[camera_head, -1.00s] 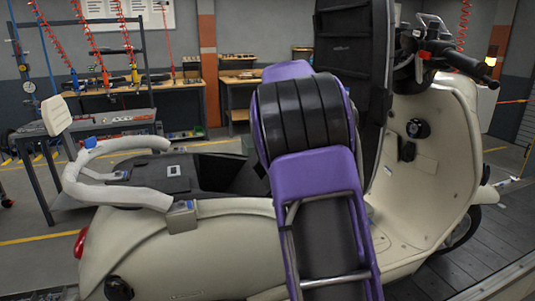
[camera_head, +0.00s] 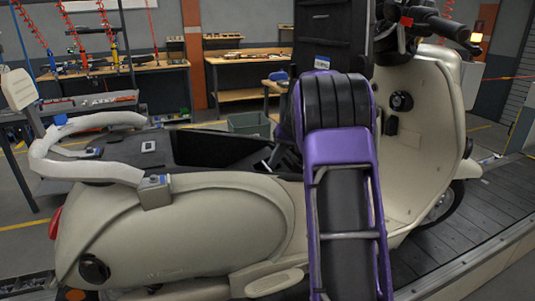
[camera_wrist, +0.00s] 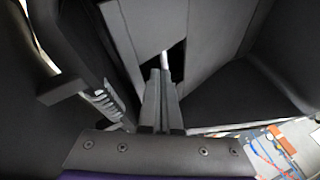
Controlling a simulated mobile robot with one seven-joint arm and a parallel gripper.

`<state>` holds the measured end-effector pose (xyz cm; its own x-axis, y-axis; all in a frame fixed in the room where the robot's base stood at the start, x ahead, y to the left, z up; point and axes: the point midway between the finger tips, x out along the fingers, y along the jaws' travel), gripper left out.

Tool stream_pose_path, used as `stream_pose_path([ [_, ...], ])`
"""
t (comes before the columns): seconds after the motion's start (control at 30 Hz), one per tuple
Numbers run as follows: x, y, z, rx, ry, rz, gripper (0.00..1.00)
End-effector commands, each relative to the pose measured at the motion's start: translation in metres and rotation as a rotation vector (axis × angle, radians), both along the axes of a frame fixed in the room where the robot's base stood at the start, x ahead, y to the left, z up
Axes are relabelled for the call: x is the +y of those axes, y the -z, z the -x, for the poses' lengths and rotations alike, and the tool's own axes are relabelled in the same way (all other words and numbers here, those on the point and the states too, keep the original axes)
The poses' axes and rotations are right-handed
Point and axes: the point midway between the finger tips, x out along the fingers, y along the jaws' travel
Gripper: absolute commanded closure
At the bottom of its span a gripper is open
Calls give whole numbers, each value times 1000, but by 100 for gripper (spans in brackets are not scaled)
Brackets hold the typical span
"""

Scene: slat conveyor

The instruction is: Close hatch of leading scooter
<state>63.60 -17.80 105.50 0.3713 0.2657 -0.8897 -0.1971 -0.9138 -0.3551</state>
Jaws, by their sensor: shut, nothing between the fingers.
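The cream scooter (camera_head: 185,225) stands side-on in the head view, its rear at the left and handlebar at the right. Its hatch (camera_head: 325,30) is a dark panel standing upright behind my purple arm, its top cut off by the picture. The dark storage opening (camera_head: 215,150) beneath it is uncovered. My gripper shows in the wrist view (camera_wrist: 162,105), fingers shut and empty among dark grey panels. In the head view, my arm largely hides the gripper, close to the hatch's lower end. I cannot tell whether the fingers touch the hatch.
The scooter stands on a dark slatted conveyor (camera_head: 485,225). Workbenches (camera_head: 240,85) and a green bin (camera_head: 250,123) are in the background.

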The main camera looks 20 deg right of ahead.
Motion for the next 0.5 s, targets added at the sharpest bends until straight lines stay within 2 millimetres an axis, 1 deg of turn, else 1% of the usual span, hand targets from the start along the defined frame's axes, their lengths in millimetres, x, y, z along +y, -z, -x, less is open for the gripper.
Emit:
stream_pose_path([
  [0.03, -3, 7, 0, 0, 1, 0, 100],
  [0.2, -7, 18, 0, 0, 2, 1, 100],
  [0.5, -9, 23, 0, 0, 0, 1, 100],
])
